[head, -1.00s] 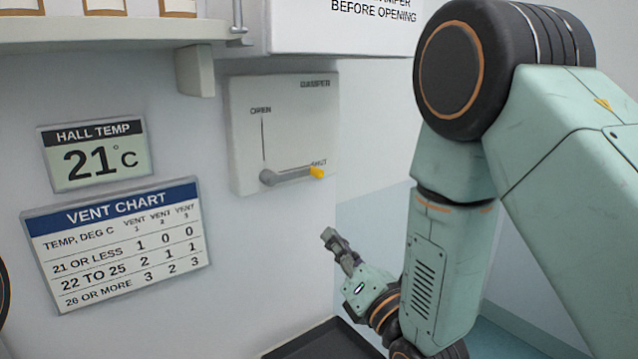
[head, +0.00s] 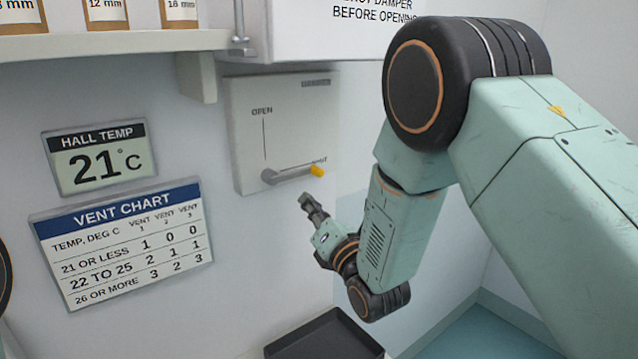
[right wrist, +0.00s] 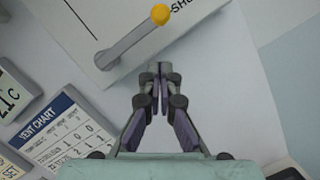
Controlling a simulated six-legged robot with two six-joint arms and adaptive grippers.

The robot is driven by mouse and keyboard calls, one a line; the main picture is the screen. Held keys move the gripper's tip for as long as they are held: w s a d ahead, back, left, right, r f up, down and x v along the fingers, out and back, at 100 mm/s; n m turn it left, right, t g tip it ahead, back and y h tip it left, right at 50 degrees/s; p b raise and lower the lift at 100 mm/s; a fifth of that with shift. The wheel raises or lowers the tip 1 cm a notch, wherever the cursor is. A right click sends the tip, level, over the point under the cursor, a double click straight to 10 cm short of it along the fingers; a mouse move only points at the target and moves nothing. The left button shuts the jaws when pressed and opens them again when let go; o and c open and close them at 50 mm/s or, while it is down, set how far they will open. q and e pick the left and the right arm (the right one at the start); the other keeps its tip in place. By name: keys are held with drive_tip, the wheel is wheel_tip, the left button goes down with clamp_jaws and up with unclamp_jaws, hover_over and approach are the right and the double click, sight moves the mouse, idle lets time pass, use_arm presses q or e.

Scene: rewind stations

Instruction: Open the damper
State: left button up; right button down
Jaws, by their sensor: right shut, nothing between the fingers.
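The damper panel (head: 283,125) is a pale plate on the wall, marked OPEN at its upper left and SHUT at its right. Its grey lever (head: 290,174) lies nearly level, with its yellow tip (head: 317,171) at the SHUT mark. The lever (right wrist: 130,45) and yellow tip (right wrist: 160,14) also show in the right wrist view, beyond the fingertips. My right gripper (head: 307,200) is shut and empty, a little below the yellow tip and apart from it. In the right wrist view its fingers (right wrist: 157,75) meet. My left gripper is not in view.
A wall display (head: 99,158) reads 21 °C. A vent chart (head: 124,240) hangs below it. A shelf (head: 110,45) and a white box with a notice (head: 340,28) are above the panel. A dark tray (head: 325,340) lies below. The wall between the chart and tray is clear.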

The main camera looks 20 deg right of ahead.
sight(309, 174)
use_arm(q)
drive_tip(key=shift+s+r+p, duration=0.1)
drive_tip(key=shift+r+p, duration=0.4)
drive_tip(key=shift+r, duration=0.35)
use_arm(e)
drive_tip(key=d+r, duration=0.2)
drive_tip(key=shift+w+r, duration=0.15)
drive_tip(key=shift+r, duration=0.25)
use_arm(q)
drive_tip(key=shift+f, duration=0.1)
use_arm(e)
drive_tip(key=shift+w+a, duration=0.1)
drive_tip(key=shift+w, duration=0.05)
drive_tip(key=shift+s+r+n+b, duration=0.2)
drive_tip(key=shift+r+n+b, duration=0.05)
drive_tip(key=shift+n+b, duration=0.2)
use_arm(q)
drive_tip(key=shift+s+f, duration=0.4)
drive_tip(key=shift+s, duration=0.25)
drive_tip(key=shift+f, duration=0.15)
use_arm(e)
drive_tip(key=shift+w, duration=0.25)
